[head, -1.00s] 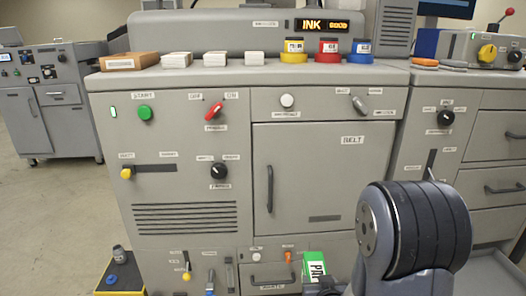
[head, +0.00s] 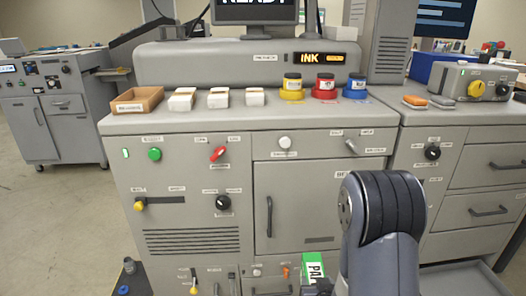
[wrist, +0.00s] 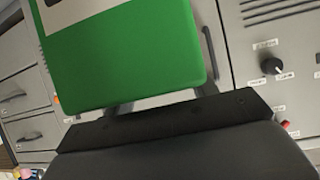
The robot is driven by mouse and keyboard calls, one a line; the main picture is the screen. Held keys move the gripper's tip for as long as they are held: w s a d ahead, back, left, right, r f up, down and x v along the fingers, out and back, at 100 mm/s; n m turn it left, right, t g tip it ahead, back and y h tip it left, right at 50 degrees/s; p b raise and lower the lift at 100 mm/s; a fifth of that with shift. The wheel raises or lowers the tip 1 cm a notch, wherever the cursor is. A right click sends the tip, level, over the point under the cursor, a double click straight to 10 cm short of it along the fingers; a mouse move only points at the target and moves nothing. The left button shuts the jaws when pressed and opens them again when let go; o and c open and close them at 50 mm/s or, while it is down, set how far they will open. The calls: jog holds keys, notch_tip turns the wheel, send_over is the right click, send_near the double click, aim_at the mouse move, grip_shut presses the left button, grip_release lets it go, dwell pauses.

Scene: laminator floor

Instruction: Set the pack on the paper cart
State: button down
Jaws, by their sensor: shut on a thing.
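The pack is green with a white label that starts with "PA". In the wrist view the pack (wrist: 130,50) fills the upper left, close to the camera. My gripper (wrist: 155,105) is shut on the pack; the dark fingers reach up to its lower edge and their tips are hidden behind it. In the head view my gripper (head: 318,288) is only partly visible at the bottom edge. I cannot identify the paper cart in these views.
The grey machine (head: 190,165) stands right in front of me. Its top holds a cardboard tray (head: 137,101), white paper stacks and ink jars (head: 325,88). A drawer unit (head: 490,185) is at the right. Another machine (head: 62,110) stands at the left, with open floor before it.

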notch_tip(320, 180, up, 10)
jog(key=s+p, duration=0.1)
jog(key=p, duration=1)
jog(key=shift+p, duration=0.3)
jog(key=shift+f, duration=0.1)
